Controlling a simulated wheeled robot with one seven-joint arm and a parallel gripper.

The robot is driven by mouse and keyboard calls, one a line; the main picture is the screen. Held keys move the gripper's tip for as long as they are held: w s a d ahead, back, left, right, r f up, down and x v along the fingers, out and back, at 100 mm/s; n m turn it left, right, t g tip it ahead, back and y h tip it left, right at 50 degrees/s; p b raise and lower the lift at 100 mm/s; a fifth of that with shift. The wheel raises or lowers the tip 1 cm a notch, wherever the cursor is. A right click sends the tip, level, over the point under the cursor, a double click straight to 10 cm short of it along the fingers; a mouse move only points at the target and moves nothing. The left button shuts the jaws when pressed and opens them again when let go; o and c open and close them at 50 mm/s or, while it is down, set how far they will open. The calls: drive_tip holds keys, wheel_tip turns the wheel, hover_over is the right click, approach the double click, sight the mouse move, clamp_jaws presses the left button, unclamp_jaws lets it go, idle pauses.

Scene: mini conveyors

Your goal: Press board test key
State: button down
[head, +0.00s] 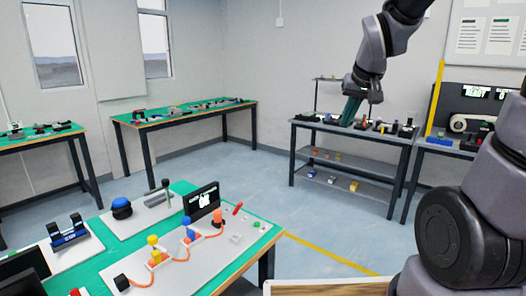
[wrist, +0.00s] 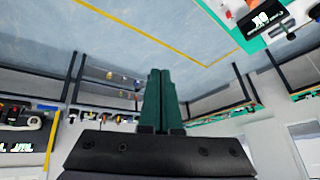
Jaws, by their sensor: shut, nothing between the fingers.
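A light grey board (head: 190,258) lies on the green-topped table at the front left of the head view. It carries yellow, blue and orange plugs with orange cables, a red lever (head: 238,208) and a small pale key-like block (head: 236,238). I cannot tell for sure which part is the test key. A black screen reading OK (head: 202,200) stands at its back edge; it also shows upside down in the wrist view (wrist: 262,18). My gripper (head: 348,122), with green fingers, is raised far from the board, in front of the back shelf bench. In the wrist view its fingers (wrist: 160,74) are together and empty.
A dark shelf bench (head: 352,136) with small items stands behind my gripper. A long green-topped table (head: 190,116) stands by the back wall. A blue dome button (head: 121,205) and a lever fixture (head: 158,196) stand beside the board. The floor between the tables is clear.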

drive_tip(key=s+d+r+m, duration=0.1)
drive_tip(key=s+r, duration=0.2)
drive_tip(key=s, duration=0.4)
drive_tip(key=s+d+r+m+y, duration=0.1)
drive_tip(key=s+r, duration=0.3)
drive_tip(key=s, duration=0.3)
drive_tip(key=shift+d+r+m+t, duration=0.2)
drive_tip(key=shift+d+m+t, duration=0.1)
drive_tip(key=shift+m+t, duration=0.1)
idle(0.8)
